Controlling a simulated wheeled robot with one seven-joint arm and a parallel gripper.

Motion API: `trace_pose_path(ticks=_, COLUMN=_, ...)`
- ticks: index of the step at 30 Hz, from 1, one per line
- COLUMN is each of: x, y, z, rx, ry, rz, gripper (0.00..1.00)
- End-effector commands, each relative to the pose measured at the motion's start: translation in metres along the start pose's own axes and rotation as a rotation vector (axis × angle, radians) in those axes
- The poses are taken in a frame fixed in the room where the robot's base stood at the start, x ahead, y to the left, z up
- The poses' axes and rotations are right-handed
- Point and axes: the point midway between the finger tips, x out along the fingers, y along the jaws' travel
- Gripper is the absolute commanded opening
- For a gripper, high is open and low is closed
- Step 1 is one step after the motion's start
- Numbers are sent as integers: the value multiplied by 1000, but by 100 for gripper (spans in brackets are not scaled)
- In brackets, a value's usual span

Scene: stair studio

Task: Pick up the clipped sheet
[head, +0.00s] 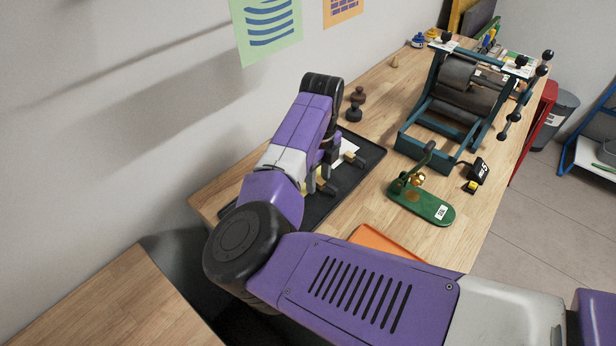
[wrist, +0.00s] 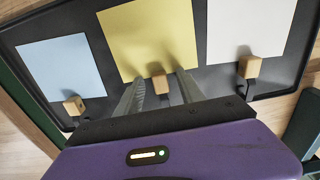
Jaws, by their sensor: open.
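Three sheets lie in a row on a dark tray (wrist: 85,20) in the wrist view: a pale blue sheet (wrist: 60,68) at left, a yellow sheet (wrist: 150,38) in the middle and a white sheet (wrist: 250,28) at right. Each has a small wooden block at its near edge: the left block (wrist: 74,105), the middle block (wrist: 160,83) and the right block (wrist: 249,67). My gripper (wrist: 161,78) is open. Its fingers stand on either side of the middle block, with visible gaps. In the head view my arm hides much of the tray (head: 330,205); part of the white sheet (head: 345,149) shows.
A green stapler-like tool (head: 425,203) and a small black-and-yellow item (head: 470,187) stand right of the tray. A teal roller press (head: 460,105) stands behind them. Dark knobbed stamps (head: 355,105) are beyond the tray. An orange sheet or tray (head: 385,242) lies nearer.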

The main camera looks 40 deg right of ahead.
Motion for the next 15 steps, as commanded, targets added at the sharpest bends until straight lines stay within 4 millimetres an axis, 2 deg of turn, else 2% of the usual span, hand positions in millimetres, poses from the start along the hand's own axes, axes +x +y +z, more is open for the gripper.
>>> trace_pose_path(ticks=2, x=0, y=0, z=0, rx=0, ry=0, rz=0, gripper=42)
trace_pose_path(ticks=8, x=0, y=0, z=0, rx=0, ry=0, rz=0, gripper=2)
trace_pose_path(ticks=15, x=-1, y=0, z=0, rx=0, ry=0, rz=-1, gripper=0)
